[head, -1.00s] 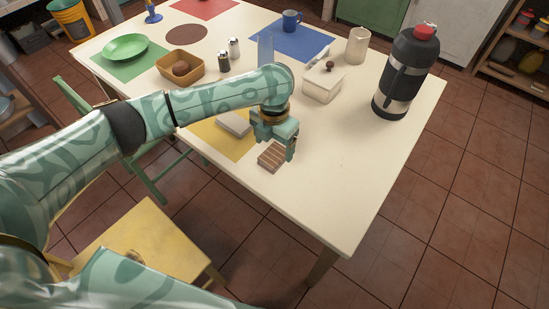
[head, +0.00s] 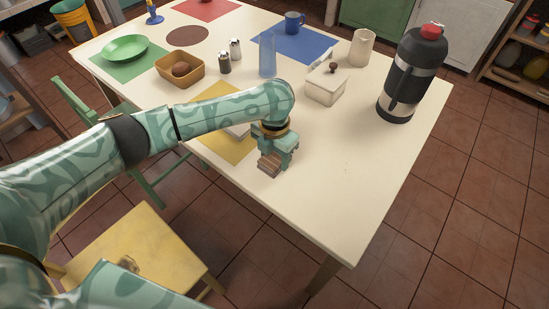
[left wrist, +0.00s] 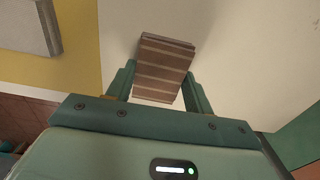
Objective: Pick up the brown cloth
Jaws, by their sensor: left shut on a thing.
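The brown cloth (head: 268,165) is a small folded stack with pale stripes near the front edge of the cream table. In the left wrist view the cloth (left wrist: 163,66) sits between the two fingers of my left gripper (left wrist: 160,88). My left gripper (head: 276,160) is shut on the cloth, pointing down at it. The gripper covers part of the cloth in the head view. I cannot tell whether the cloth is clear of the table. My right gripper is not in view.
A grey folded item (left wrist: 27,24) lies on the yellow mat (head: 225,145) beside the cloth. A white lidded box (head: 325,88) and a tall black flask (head: 411,80) stand farther back. The table (head: 345,185) is bare to the right of the gripper.

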